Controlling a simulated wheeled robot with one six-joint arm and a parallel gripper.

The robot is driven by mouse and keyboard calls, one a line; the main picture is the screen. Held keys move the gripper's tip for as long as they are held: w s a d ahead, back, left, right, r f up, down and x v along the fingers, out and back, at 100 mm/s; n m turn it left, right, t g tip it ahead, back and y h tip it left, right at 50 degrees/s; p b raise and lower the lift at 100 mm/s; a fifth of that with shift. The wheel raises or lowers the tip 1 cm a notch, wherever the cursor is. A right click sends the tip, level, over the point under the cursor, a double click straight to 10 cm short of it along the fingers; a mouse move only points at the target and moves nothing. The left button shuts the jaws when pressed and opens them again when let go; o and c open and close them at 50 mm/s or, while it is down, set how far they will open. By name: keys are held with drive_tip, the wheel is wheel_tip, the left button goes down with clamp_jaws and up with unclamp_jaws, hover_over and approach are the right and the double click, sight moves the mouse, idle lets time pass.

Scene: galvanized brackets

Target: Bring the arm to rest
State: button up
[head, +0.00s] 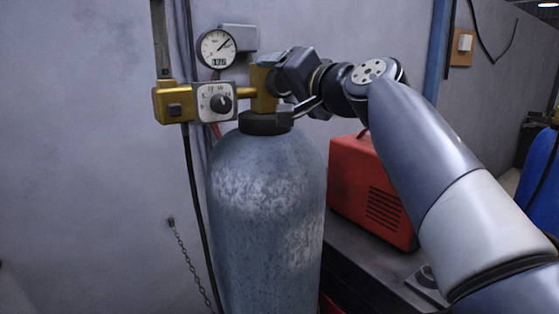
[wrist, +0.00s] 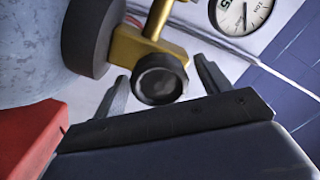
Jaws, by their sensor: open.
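My gripper (head: 290,95) is at the brass valve (head: 264,90) on top of the grey gas cylinder (head: 265,210), with my arm reaching in from the right. In the wrist view, the two fingers of my gripper (wrist: 160,70) stand apart. A round black knob (wrist: 160,78) on the brass valve (wrist: 136,45) shows between the fingertips, with a gap on each side. How deep the knob sits between them I cannot tell. In the head view my gripper hides the knob.
A round gauge (head: 217,48) and a dial box (head: 214,102) are left of the valve, close to the wall. A red machine (head: 372,190) stands on a dark bench behind my arm. A blue drum (head: 541,185) is at the far right.

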drive_tip(key=n, duration=0.4)
drive_tip(key=shift+b, duration=0.4)
drive_tip(key=n, duration=0.4)
drive_tip(key=shift+a, duration=0.1)
drive_tip(key=n, duration=0.5)
drive_tip(key=shift+r, duration=0.1)
drive_tip(key=shift+s+n+p, duration=0.1)
drive_tip(key=shift+n+p, duration=0.6)
drive_tip(key=shift+n, duration=1)
